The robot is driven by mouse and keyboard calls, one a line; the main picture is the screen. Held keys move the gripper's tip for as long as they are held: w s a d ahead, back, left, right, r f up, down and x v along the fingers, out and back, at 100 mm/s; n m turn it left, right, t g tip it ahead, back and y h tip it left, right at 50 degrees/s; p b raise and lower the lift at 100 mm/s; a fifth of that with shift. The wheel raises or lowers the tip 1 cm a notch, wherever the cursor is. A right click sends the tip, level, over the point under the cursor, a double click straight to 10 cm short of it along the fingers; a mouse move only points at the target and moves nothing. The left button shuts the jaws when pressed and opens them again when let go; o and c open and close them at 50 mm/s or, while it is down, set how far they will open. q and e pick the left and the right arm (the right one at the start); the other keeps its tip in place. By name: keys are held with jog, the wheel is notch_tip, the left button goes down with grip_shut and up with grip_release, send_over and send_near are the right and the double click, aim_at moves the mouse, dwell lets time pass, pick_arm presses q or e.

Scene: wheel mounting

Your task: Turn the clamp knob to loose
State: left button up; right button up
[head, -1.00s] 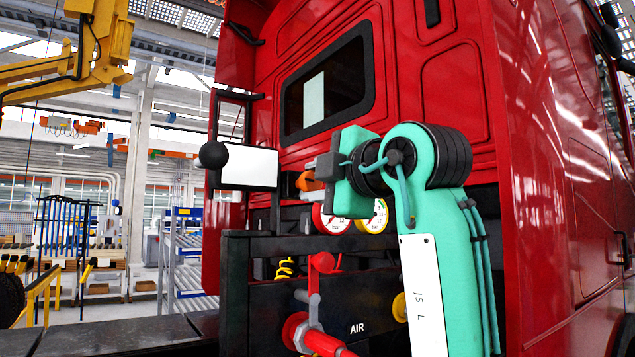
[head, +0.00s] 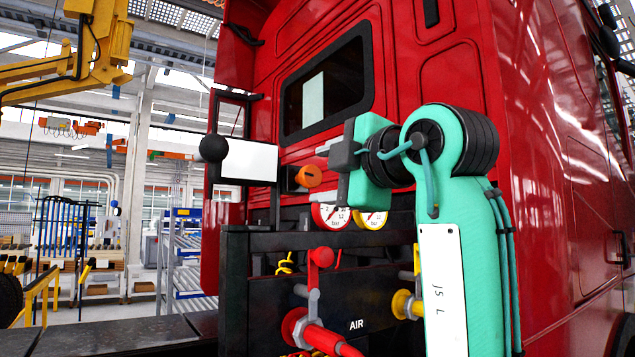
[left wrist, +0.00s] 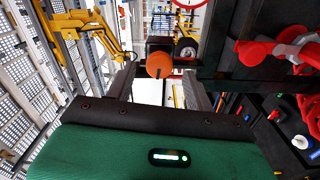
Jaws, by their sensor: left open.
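The clamp knob (head: 308,176) is orange and round. It sits on a dark mount below the truck's rear window, just left of my left gripper (head: 322,163) in the head view. It also shows in the left wrist view (left wrist: 159,65), where it lies between the two dark fingers of my left gripper (left wrist: 159,84), in front of their tips. The fingers are apart with nothing between them, and the gripper is off the knob. My left wrist hides part of the panel to the right. My right gripper is in neither view.
Two pressure gauges (head: 330,216) sit below the knob. A red valve lever (head: 321,257) and a red hose coupling (head: 296,328) are on the dark AIR panel (head: 370,297). A white plate (head: 249,161) with a black ball stands left of the knob. The red cab (head: 430,70) rises behind.

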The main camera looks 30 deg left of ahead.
pick_arm(q)
jog(key=b+v, duration=0.3)
jog(key=v, duration=0.8)
